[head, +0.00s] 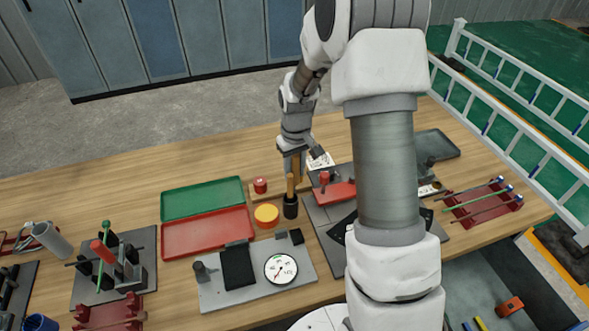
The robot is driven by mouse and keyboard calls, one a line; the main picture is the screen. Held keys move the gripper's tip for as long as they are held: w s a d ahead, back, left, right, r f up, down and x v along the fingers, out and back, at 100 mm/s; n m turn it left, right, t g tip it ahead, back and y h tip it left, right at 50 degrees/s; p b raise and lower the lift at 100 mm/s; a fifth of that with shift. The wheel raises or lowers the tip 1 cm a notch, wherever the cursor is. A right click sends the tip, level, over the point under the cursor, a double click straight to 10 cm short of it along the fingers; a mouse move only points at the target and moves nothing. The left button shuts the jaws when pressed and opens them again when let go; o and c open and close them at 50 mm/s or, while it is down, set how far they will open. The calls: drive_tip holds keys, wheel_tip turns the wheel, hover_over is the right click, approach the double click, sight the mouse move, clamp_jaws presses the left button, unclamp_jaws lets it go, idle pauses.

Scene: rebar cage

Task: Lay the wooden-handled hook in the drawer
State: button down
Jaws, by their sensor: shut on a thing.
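My gripper (291,168) is above the middle of the workbench, pointing down. It is shut on the wooden-handled hook (290,187), whose tan handle shows just below the fingers. The handle stands upright over a small black cup (290,208); its lower end is hidden there, and I cannot make out the hook's metal part. An open grey compartment at the lower right, below the bench edge, looks like the drawer (475,292). A few small things lie in it, and my arm hides its left part.
Green (200,198) and red (207,233) trays and an orange round tin (267,214) lie left of the cup. A plate with a dial gauge (281,269) is in front. A red rack with rods (484,203) stands at right.

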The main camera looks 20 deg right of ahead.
drive_tip(key=shift+f, duration=0.15)
drive_tip(key=c, duration=0.6)
unclamp_jaws()
